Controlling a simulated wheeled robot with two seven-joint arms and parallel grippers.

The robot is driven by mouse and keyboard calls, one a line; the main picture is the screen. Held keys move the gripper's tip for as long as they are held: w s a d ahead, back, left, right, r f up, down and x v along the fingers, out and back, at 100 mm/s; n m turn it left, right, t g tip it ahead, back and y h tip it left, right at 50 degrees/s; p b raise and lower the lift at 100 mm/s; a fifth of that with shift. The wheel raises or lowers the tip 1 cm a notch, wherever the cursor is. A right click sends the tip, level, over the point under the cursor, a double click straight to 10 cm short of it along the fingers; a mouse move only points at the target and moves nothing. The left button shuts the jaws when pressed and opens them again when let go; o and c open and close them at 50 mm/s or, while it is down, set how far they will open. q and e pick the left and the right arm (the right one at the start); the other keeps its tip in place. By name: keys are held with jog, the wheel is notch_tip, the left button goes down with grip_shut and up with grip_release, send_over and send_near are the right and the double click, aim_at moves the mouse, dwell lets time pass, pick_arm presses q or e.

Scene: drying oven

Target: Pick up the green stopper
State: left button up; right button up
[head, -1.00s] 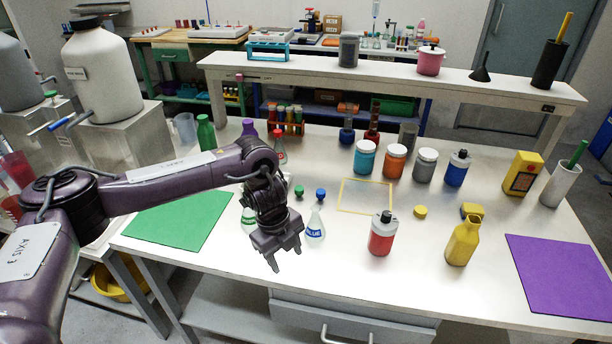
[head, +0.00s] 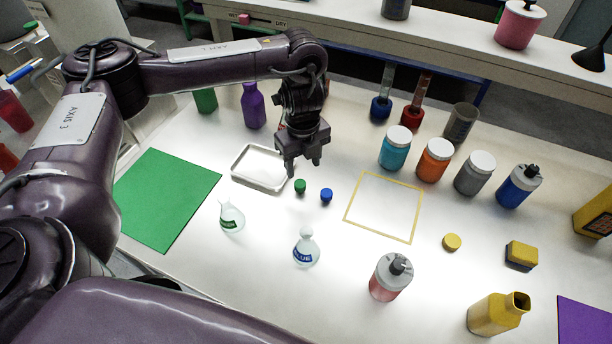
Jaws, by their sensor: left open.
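The green stopper (head: 300,186) is a small round piece on the white tabletop. The blue stopper (head: 326,195) sits close to its right. My left gripper (head: 304,168) points down, open and empty, its fingertips just behind the green stopper in the picture. I cannot tell how high the fingertips are above the table. A clear flask with a green label (head: 231,217) stands to the front left of the stopper. A flask labelled BLUE (head: 305,250) stands in front. My right gripper is not in view.
A metal tray (head: 236,177) lies just left of the gripper. A yellow square outline (head: 413,209) is to the right. Jars, including a teal one (head: 394,150), stand behind it. A red bottle (head: 388,279) is at the front, and a green mat (head: 165,195) at the left.

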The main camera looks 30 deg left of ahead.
aim_at(300, 183)
pick_arm(q)
jog(key=shift+s+f, duration=0.15)
jog(key=shift+f, duration=0.4)
jog(key=shift+s+f, duration=0.15)
jog(key=shift+f, duration=0.35)
jog(key=f, duration=0.4)
jog(key=shift+a+f, duration=0.1)
jog(key=shift+a, duration=0.25)
jog(key=shift+f, duration=0.2)
jog(key=c, duration=1)
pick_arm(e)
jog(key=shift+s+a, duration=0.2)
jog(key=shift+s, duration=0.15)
